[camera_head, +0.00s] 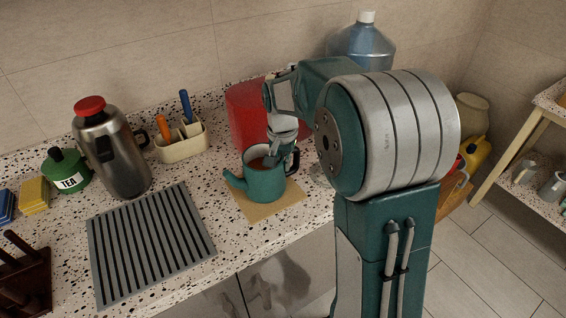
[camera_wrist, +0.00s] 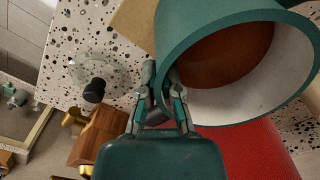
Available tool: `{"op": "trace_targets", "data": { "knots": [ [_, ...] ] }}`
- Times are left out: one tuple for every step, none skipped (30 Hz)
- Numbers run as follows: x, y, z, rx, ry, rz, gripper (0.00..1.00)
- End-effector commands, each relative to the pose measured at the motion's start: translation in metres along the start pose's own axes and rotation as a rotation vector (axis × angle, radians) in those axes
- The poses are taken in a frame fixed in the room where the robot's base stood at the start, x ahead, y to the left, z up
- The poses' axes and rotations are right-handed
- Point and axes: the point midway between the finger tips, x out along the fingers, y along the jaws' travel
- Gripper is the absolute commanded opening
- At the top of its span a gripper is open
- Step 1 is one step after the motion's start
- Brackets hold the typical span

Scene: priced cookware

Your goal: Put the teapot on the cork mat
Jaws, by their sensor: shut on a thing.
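The teal teapot (camera_head: 264,184), lidless with a white inside and brown contents, is upright over the tan cork mat (camera_head: 285,208). Its spout points left. I cannot tell whether its base touches the mat. My gripper (camera_head: 289,160) is shut on the teapot's right side, where the handle is mostly hidden. In the wrist view the fingers (camera_wrist: 165,102) close beside the teapot's rim (camera_wrist: 172,45), and a corner of the cork mat (camera_wrist: 133,22) shows beyond.
A red container (camera_head: 244,112) stands close behind the teapot. A grooved drain rack (camera_head: 150,245), a steel flask (camera_head: 112,155) and a utensil caddy (camera_head: 183,147) are to the left. A glass lid (camera_wrist: 98,68) with a black knob lies beside the mat.

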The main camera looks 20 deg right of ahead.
Motion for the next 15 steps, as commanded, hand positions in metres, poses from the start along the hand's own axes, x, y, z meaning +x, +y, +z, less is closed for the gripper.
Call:
{"op": "trace_targets", "data": {
  "knots": [
    [-0.0020, -0.0008, -0.0005, 0.000, 0.005, -0.002, 0.00],
    [-0.0021, -0.0009, -0.0003, 0.000, 0.005, -0.002, 0.00],
    [-0.0021, -0.0011, -0.0002, 0.000, 0.005, -0.002, 0.00],
    [-0.0021, -0.0011, -0.0002, 0.000, 0.005, -0.002, 0.00],
    [-0.0020, -0.0011, -0.0002, -0.001, 0.004, -0.002, 0.00],
    [-0.0014, -0.0011, -0.0001, -0.001, 0.004, -0.002, 0.00],
    [-0.0007, -0.0011, -0.0001, -0.001, 0.004, -0.002, 0.00],
    [0.0000, -0.0012, -0.0001, -0.001, 0.004, -0.002, 0.00],
    [0.0008, -0.0009, 0.0003, -0.001, 0.002, 0.000, 0.24],
    [0.0008, -0.0009, 0.0003, -0.001, 0.002, 0.000, 0.37],
    [0.0008, -0.0009, 0.0003, -0.001, 0.002, 0.000, 0.43],
    [0.0008, -0.0010, 0.0003, -0.001, 0.001, 0.000, 0.43],
    [0.0008, -0.0010, 0.0003, -0.001, 0.001, 0.000, 0.43],
    [0.0008, -0.0010, 0.0003, -0.001, 0.001, 0.000, 0.43],
    [0.0008, -0.0010, 0.0002, -0.001, 0.001, 0.000, 0.43]
  ]
}}
